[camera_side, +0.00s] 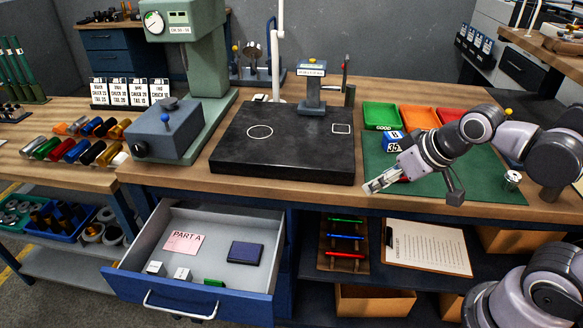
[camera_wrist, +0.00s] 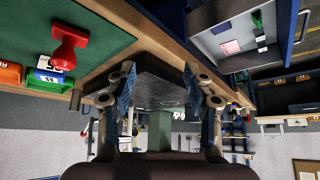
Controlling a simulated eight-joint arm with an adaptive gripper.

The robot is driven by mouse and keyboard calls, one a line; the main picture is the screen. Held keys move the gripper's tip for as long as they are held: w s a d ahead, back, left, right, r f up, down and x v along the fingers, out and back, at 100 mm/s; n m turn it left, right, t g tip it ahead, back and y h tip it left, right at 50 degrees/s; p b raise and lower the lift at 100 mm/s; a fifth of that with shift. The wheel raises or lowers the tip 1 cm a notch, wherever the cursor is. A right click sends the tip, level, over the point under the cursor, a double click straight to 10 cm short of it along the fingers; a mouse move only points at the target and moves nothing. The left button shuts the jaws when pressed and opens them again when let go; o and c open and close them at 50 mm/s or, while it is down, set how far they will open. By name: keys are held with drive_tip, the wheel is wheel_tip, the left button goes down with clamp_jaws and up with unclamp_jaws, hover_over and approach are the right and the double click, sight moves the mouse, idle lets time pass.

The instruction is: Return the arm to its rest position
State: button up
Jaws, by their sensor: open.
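My gripper (camera_side: 376,185) is at the end of my arm, on the right in the side view, over the left part of the green mat (camera_side: 480,190). In the wrist view my gripper (camera_wrist: 158,85) shows two fingers spread wide apart with nothing between them. It is open and empty. A dark surface plate (camera_side: 290,150) lies to its left in the side view. The dark plate also shows between the fingers in the wrist view (camera_wrist: 160,92).
Behind my gripper stand a blue block marked 35 (camera_side: 392,141) and green (camera_side: 381,116) and orange (camera_side: 418,117) trays. A small metal part (camera_side: 511,180) stands on the mat. A drawer (camera_side: 195,297) is open below the bench. A red stamp (camera_wrist: 69,46) shows in the wrist view.

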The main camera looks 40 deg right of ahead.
drive_tip(key=shift+s+d+f, duration=0.45)
drive_tip(key=shift+s+d, duration=0.05)
drive_tip(key=shift+s, duration=0.25)
